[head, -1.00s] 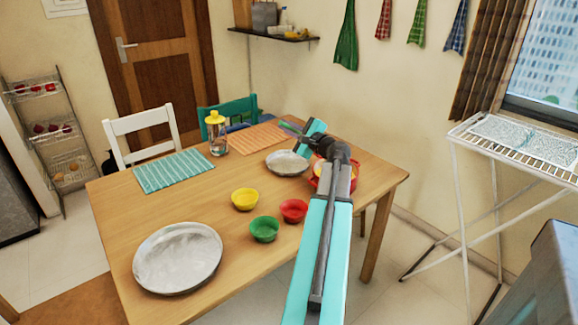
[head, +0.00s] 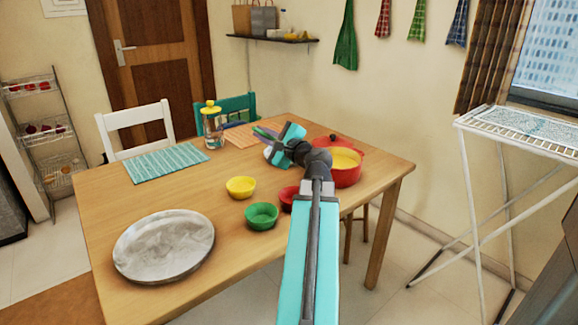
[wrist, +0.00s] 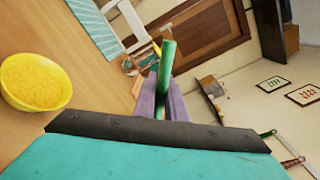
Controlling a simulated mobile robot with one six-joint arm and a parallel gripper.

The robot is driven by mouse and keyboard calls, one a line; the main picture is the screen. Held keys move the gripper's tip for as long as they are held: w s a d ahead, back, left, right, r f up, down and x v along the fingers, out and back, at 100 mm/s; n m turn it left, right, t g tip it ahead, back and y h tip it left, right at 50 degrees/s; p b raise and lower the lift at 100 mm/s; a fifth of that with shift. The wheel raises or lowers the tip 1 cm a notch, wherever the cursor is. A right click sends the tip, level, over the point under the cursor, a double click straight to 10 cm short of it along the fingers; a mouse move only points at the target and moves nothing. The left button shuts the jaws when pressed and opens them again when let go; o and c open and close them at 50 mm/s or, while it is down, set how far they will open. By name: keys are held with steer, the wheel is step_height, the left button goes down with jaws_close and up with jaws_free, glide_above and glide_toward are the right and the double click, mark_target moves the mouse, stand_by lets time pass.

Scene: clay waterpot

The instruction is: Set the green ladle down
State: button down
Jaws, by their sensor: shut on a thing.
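My gripper (head: 264,133) is over the far right part of the wooden table, in front of the small metal plate, which it mostly hides. Its purple fingers are shut on the green ladle. In the wrist view the ladle's green handle (wrist: 166,62) sticks up from between the fingers (wrist: 162,103). The ladle's bowl end is not clearly visible in either view. The red pot (head: 347,174) with yellow contents stands right of my gripper. A red lid with a dark knob (head: 332,138) shows behind it.
A yellow bowl (head: 240,187), a green bowl (head: 262,216) and a partly hidden red bowl (head: 287,197) stand near my arm. A large metal plate (head: 165,246) lies at front left. A yellow-topped jar (head: 213,130) stands behind. The table's left middle (head: 150,197) is clear.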

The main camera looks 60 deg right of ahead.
steer(key=a+b, duration=0.1)
steer(key=a+f+b, duration=0.1)
steer(key=a+b, duration=0.1)
steer(key=a+f+b, duration=0.1)
steer(key=shift+a+f+b, duration=0.2)
steer(key=shift+a+b, duration=0.05)
steer(key=shift+b, duration=0.05)
steer(key=shift+w+d+r+p, duration=0.15)
steer(key=shift+d+r+p, duration=0.1)
steer(key=shift+p, duration=0.85)
steer(key=d+p, duration=0.1)
steer(key=p, duration=0.6)
steer(key=shift+w+d+f, duration=0.25)
steer(key=shift+w+d, duration=0.1)
steer(key=shift+w, duration=0.05)
steer(key=w+d, duration=0.2)
steer(key=d, duration=0.3)
steer(key=w+d+f+b, duration=0.1)
steer(key=w+d, duration=0.2)
steer(key=d, duration=0.3)
steer(key=shift+w+f, duration=0.25)
steer(key=shift+d, duration=0.1)
